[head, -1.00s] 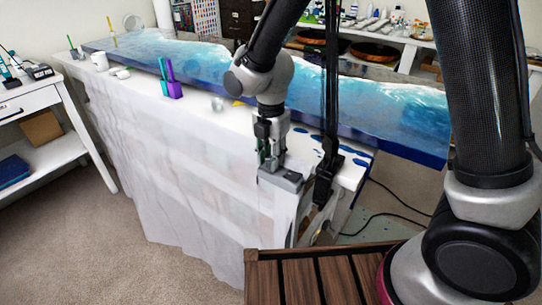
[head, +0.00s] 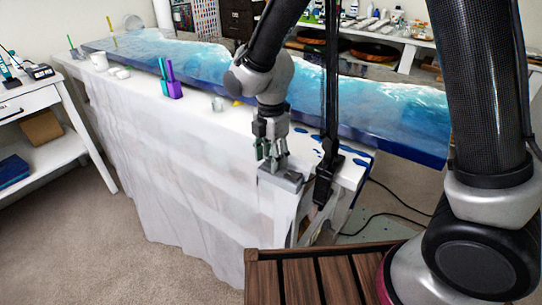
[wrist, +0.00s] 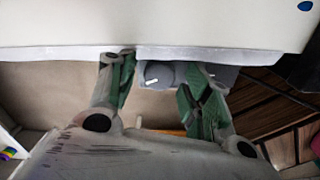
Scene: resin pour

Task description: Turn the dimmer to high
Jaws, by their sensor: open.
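The dimmer is a grey box (head: 283,178) fixed at the near right corner of the white-draped table. In the wrist view, a round grey knob (wrist: 160,71) with a short white pointer line sits on the grey box under the table edge. The pointer lies nearly level in that picture. My gripper (head: 271,153) is open and stands just above and behind the box in the head view. In the wrist view my gripper (wrist: 162,84) has its green-padded fingers to the left and right of the knob. I cannot tell whether either finger touches it.
The long table (head: 190,125) carries a blue resin slab (head: 385,105), with cups and purple and teal tools near its edge. A slatted wooden surface (head: 310,278) is in front. Black cables lie on the floor at right. Carpet at left is clear.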

